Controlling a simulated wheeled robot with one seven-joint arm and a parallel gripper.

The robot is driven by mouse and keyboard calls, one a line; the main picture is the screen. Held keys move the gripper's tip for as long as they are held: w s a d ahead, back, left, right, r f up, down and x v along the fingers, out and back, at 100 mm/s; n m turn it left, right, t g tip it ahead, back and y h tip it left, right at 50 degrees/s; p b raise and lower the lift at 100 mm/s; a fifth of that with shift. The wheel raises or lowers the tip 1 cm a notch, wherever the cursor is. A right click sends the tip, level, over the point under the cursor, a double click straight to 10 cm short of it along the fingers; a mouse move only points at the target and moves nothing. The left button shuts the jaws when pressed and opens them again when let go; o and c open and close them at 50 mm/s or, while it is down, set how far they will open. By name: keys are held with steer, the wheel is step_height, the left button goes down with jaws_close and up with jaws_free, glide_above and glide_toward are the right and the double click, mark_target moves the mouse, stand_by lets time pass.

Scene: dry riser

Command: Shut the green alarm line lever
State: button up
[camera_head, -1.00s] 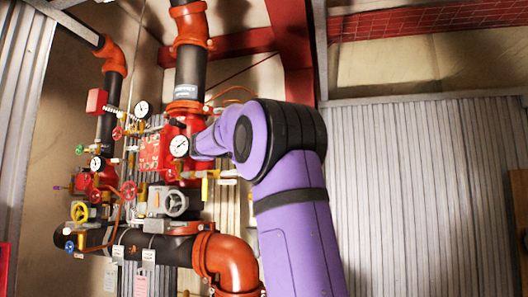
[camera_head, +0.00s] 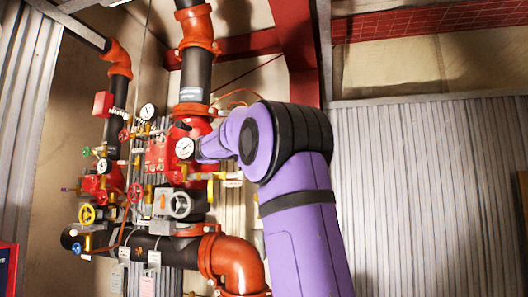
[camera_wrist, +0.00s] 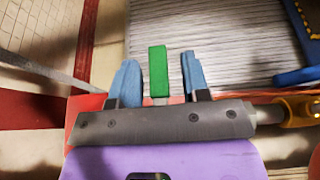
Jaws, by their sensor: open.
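The green lever (camera_wrist: 158,72) shows in the wrist view as a short upright green bar. My gripper (camera_wrist: 159,62) is open, with one blue finger on each side of the lever. In the head view my purple arm reaches to the red valve on the middle riser and hides the gripper and the lever.
A white gauge (camera_head: 185,148) is just left of my arm. A yellow fitting (camera_wrist: 300,110) lies right of the gripper. A corrugated wall (camera_head: 430,190) is at right.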

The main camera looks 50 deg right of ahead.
steer(key=v, duration=1.1)
steer(key=shift+s+d, duration=0.1)
stand_by(0.6)
steer(key=s+f+n+t+y, duration=0.2)
steer(key=s+f+n+t, duration=0.25)
steer(key=f, duration=0.25)
steer(key=s+f+n+t+y, duration=0.1)
steer(key=s+f+n+t, duration=0.2)
steer(key=f+t, duration=0.3)
steer(key=s+a+f+t+y, duration=0.2)
steer(key=s+a+f+y, duration=0.1)
steer(key=s+a+f, duration=0.2)
steer(key=s+a+f+n+t+y, duration=0.1)
steer(key=s+a+f+t+y, duration=0.2)
steer(key=a+f, duration=0.6)
steer(key=s+a+f+t+y, duration=0.2)
steer(key=s+a+f, duration=0.5)
steer(key=a, duration=0.4)
steer(key=shift+f+t+y, duration=0.35)
steer(key=shift+f+y, duration=0.05)
steer(key=shift+y, duration=0.5)
